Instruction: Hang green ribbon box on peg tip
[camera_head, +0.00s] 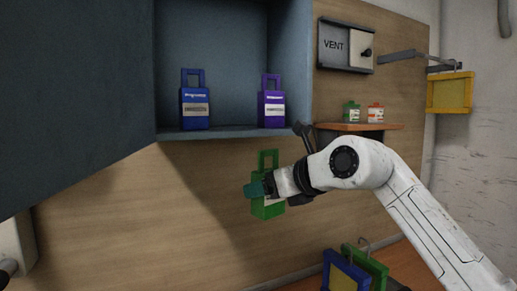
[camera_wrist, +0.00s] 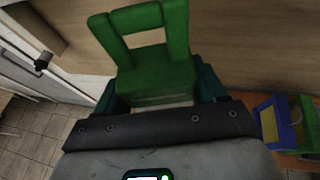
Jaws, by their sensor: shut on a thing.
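The green ribbon box (camera_head: 268,209) has a tall open handle loop and a pale label. It hangs roughly upright in front of the wooden wall panel, below the cabinet. My gripper (camera_head: 261,188) is shut on its body, with teal fingers on its sides. In the wrist view the box (camera_wrist: 155,72) sits between the fingers of my gripper (camera_wrist: 160,92), its handle pointing away from the palm. My gripper hides part of the box front in the head view. I cannot clearly make out a bare peg tip in either view.
A blue box (camera_head: 195,108) and a purple box (camera_head: 271,108) stand in the open cabinet (camera_head: 225,134). A small orange shelf (camera_head: 360,127) holds two small boxes. A yellow frame (camera_head: 450,93) hangs from a wall arm (camera_head: 405,56). Blue (camera_head: 344,273) and green frames stand low right.

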